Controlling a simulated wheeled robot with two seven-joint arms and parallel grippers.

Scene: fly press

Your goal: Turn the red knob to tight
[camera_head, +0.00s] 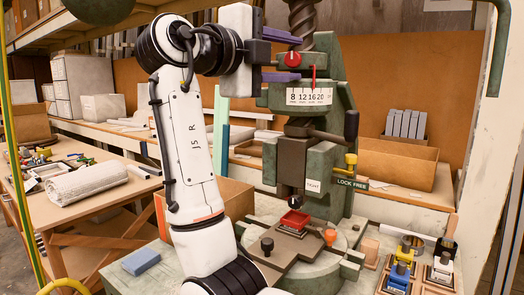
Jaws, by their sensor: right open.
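The red knob (292,59) is on the upper front of the green fly press (335,120). It is small and round, with a pale mark on its face. My right gripper (297,57) comes from the left with two purple fingers, one above the knob and one below it. The fingers are open, with a gap between each and the knob in this view; depth is hard to tell. No "tight" marking can be read near the knob. My left gripper is not in view.
Below the knob are a red pointer and a white number scale (295,97). A yellow-handled lever (350,161) sits by a "LOCK FREE" label (352,183). Stamps stand at the right.

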